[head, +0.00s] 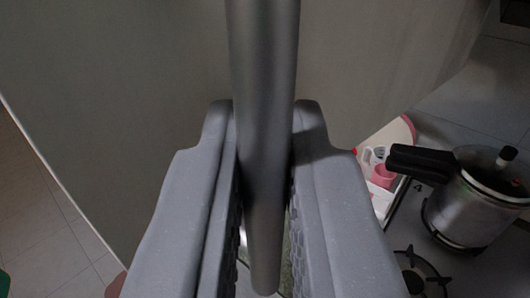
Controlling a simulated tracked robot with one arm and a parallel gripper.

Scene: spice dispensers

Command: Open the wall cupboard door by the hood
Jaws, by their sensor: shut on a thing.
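A grey cupboard door (150,80) fills the upper and left part of the head view. A dark metal bar handle (263,50) runs down the middle of the view in front of it. My gripper (262,125) has one grey finger on each side of the bar and is shut on it. The bar's lower end shows between the fingers. The hood is not clear to see, and the cupboard's inside is not in view.
Below right, a pressure cooker (470,212) with a black handle stands on the stove, with a burner (418,272) next to it. A pink and white item (383,175) lies behind. Tiled floor (40,215) shows at lower left, past the door's edge.

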